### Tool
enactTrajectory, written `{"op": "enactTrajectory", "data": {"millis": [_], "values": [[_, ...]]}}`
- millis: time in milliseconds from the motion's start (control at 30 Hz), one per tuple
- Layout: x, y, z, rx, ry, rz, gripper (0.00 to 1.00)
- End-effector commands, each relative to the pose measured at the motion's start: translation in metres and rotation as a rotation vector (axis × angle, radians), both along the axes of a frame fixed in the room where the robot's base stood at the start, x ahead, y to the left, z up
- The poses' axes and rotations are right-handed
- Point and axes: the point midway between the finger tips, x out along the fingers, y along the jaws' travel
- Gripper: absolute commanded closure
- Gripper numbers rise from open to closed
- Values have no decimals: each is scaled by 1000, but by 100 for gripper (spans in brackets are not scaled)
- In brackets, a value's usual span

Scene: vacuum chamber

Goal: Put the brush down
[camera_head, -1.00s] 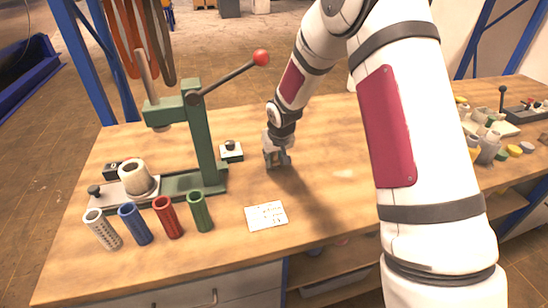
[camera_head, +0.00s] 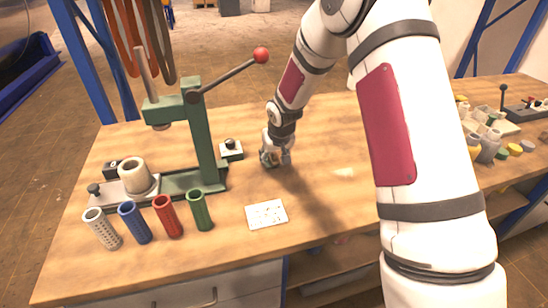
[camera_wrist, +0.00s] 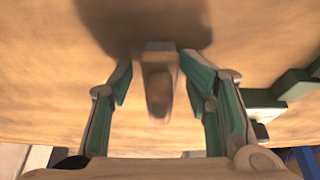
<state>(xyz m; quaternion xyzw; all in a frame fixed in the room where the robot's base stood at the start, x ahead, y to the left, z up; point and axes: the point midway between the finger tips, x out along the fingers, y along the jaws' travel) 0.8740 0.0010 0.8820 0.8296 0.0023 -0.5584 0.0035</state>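My gripper (camera_head: 275,160) is low over the middle of the wooden bench, to the right of the green press. In the wrist view its two green-padded fingers (camera_wrist: 160,78) are spread apart. Between them is a blurred brown-grey piece, seemingly the brush (camera_wrist: 158,92), with a gap to the finger on each side. I cannot tell whether the brush rests on the wood. In the head view the brush cannot be made out at the gripper.
The green press (camera_head: 203,140) with a red-knobbed lever stands to the left. White, blue, red and green tubes (camera_head: 168,217) stand before it. A white card (camera_head: 266,214) lies in front of my gripper. Jars (camera_head: 490,148) sit at far right. Bare wood surrounds the gripper's right side.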

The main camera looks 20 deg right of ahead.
Motion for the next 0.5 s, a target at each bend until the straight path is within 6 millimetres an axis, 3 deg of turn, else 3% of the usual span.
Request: {"op": "enactTrajectory", "data": {"millis": [500], "values": [[-35,-1,96,-1,-10,0,56]]}}
